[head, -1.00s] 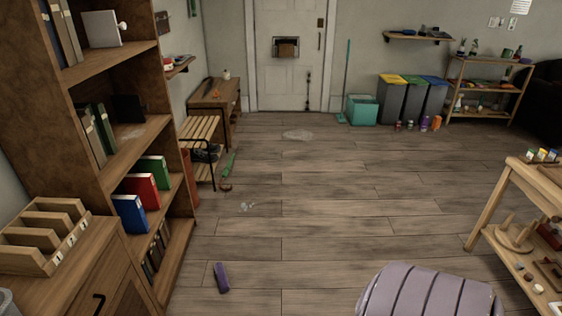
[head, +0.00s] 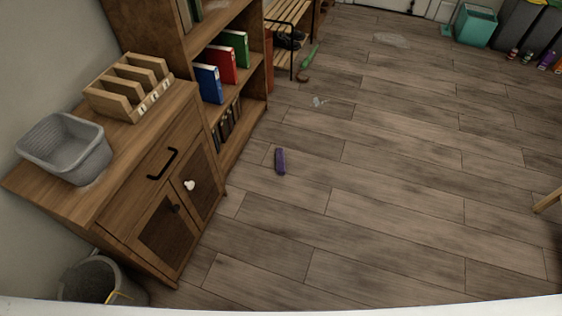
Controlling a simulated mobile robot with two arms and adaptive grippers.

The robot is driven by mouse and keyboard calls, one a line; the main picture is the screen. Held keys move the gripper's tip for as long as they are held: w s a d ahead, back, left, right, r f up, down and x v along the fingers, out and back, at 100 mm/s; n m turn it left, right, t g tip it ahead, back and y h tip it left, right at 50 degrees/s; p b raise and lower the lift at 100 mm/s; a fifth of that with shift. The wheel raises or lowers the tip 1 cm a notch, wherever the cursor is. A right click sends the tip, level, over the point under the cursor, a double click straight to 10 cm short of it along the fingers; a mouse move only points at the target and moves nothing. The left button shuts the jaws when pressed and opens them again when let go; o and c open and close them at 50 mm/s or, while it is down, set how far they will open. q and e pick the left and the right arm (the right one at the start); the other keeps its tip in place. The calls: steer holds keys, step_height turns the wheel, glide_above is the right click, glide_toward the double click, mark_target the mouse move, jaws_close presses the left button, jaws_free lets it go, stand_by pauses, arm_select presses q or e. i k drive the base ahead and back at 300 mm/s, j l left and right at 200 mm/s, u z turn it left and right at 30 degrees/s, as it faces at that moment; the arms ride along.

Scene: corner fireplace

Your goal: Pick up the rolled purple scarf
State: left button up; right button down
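A small purple roll (head: 280,161), which looks like the rolled scarf, lies on the wooden floor in the head view. It is a little left of the picture's middle, to the right of the cabinet and in front of the bookshelf. Nothing covers it. Neither of my grippers shows in the head view, and nothing is touching the roll.
A wooden cabinet (head: 150,170) with a grey basket (head: 64,150) and a wooden sorter (head: 128,92) on top stands at left. A bin (head: 98,284) is beside it. A bookshelf (head: 247,125) stands behind. A green object (head: 310,57) lies farther back.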

mark_target(280, 152)
steer(key=i+u, duration=0.1)
steer(key=u, duration=0.25)
steer(key=i+l+u, duration=0.15)
steer(key=u, duration=0.2)
steer(key=l+u, duration=0.15)
steer(key=u, duration=0.2)
steer(key=i+l+u, duration=0.2)
steer(key=i+l, duration=0.15)
steer(key=l, duration=0.3)
steer(key=i+l+u, duration=0.1)
steer(key=l, duration=0.25)
steer(key=i+l+u, duration=0.1)
steer(key=l, duration=0.25)
steer(key=i+l+u, duration=0.1)
steer(key=i+l, duration=0.15)
steer(key=i+l+u, duration=0.1)
steer(key=l, duration=0.4)
